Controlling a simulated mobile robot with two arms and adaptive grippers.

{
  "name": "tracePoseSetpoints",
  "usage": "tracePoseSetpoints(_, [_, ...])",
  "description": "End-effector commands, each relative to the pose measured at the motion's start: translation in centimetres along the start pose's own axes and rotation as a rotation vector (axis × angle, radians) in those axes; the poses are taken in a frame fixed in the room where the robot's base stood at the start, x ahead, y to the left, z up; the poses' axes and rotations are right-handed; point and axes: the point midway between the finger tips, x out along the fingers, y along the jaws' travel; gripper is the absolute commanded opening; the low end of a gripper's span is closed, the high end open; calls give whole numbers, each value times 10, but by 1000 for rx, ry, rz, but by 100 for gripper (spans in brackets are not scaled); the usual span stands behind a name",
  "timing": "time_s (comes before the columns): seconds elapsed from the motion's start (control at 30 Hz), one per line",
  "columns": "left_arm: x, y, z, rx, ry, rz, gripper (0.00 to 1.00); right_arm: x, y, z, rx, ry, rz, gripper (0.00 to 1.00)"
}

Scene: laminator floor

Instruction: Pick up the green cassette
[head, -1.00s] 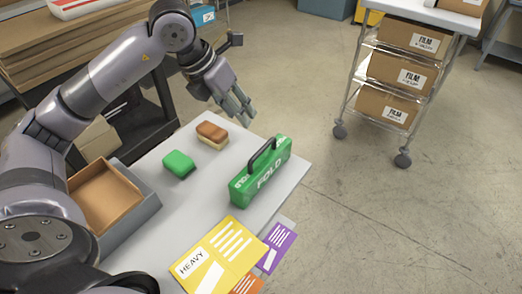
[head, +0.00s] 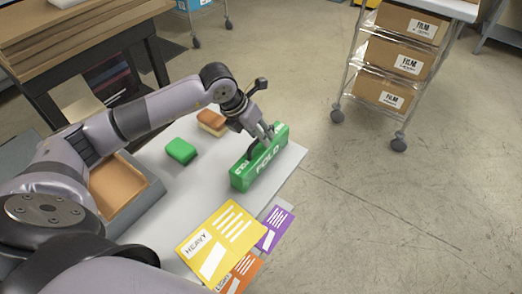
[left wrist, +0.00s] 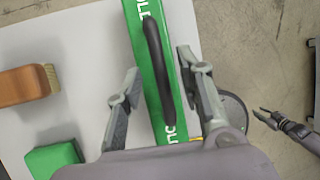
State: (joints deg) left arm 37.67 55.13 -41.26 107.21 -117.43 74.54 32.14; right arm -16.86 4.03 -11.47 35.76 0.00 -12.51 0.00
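The green cassette (head: 243,176), a long box marked FOLD with a dark handle on top, stands on the pale table. In the left wrist view the cassette (left wrist: 148,82) runs down the middle. My left gripper (head: 267,136) is over its far end, above the handle. In the left wrist view the left gripper (left wrist: 160,62) is open, one finger on each side of the cassette and handle, apparently not gripping. My right gripper (left wrist: 267,117) shows small at the right of the left wrist view, its fingers apart and empty; it is outside the head view.
A green block (head: 181,151) and a brown-and-tan block (head: 211,122) lie left of the cassette. Yellow (head: 222,243), purple (head: 275,228) and orange (head: 240,270) cards are at the near edge. A tray (head: 122,190) stands left. A wheeled rack (head: 345,85) with film boxes stands apart.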

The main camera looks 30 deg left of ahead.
Motion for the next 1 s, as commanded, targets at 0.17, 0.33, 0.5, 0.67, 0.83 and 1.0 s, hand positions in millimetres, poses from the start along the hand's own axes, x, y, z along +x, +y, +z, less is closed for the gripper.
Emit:
tracePoseSetpoints(0.17, [17, -1, 0, -1, 1, -2, 35, -6, 1, 12, -2, -19, 1, 30])
tracePoseSetpoints(0.33, [19, -1, 0, 0, -1, -1, 35, -6, 5, 14, -5, -22, 6, 30])
tracePoseSetpoints(0.5, [19, 0, 0, 0, -1, -1, 28, -6, 8, 13, -6, -20, 9, 30])
tracePoseSetpoints(0.67, [18, 0, 0, 0, -1, -1, 17, -5, 8, 10, -5, -16, 10, 30])
tracePoseSetpoints(0.83, [18, 0, 0, 0, -1, -1, 6, -5, 9, 9, -5, -14, 10, 30])
tracePoseSetpoints(1.0, [18, 0, 1, 0, -1, -1, 0, -5, 9, 8, -5, -13, 10, 30])
